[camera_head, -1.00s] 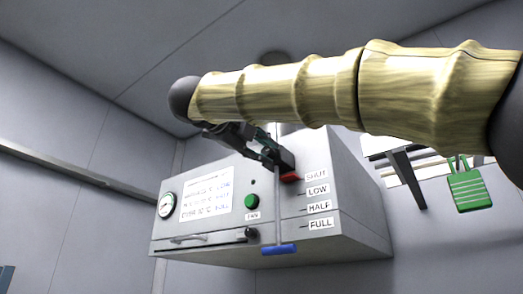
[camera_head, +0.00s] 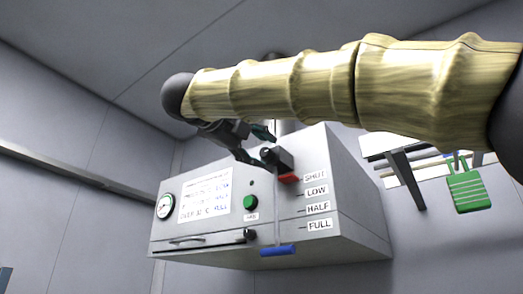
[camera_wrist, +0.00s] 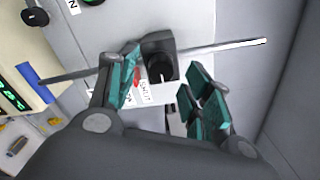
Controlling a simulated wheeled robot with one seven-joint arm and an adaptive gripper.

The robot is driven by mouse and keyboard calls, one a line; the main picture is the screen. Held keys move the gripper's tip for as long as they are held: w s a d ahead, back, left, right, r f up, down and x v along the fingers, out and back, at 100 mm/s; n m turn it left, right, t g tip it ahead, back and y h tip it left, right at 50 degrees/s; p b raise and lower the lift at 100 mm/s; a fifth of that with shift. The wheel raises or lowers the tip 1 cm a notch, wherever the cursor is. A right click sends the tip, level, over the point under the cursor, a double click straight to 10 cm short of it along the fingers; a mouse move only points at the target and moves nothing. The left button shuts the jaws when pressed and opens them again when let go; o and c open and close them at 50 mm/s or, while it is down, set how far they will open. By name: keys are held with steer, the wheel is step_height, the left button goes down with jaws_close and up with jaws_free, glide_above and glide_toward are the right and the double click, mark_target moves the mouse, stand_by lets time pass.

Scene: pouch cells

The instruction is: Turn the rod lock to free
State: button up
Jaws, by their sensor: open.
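The rod lock is a black block (camera_head: 284,160) with a round black knob, high on the front of a grey cabinet. A red pointer (camera_head: 288,178) sits under it beside the SHUT label. A thin rod (camera_head: 277,215) runs down from the block to a blue handle (camera_head: 278,250). My gripper (camera_head: 262,145) is open just in front of the lock. In the wrist view, the teal fingers of my gripper (camera_wrist: 160,75) stand apart either side of the knob (camera_wrist: 160,68), with nothing held. I cannot tell whether they overlap the knob in depth.
The cabinet (camera_head: 355,215) also has a green FAN button (camera_head: 250,202), a gauge (camera_head: 165,206), a printed notice (camera_head: 204,194) and LOW, HALF and FULL labels. A green padlock-like object (camera_head: 468,190) hangs at the right near a shelf.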

steer(key=v, duration=1)
steer(key=shift+s+a, duration=0.2)
steer(key=shift+s, duration=0.05)
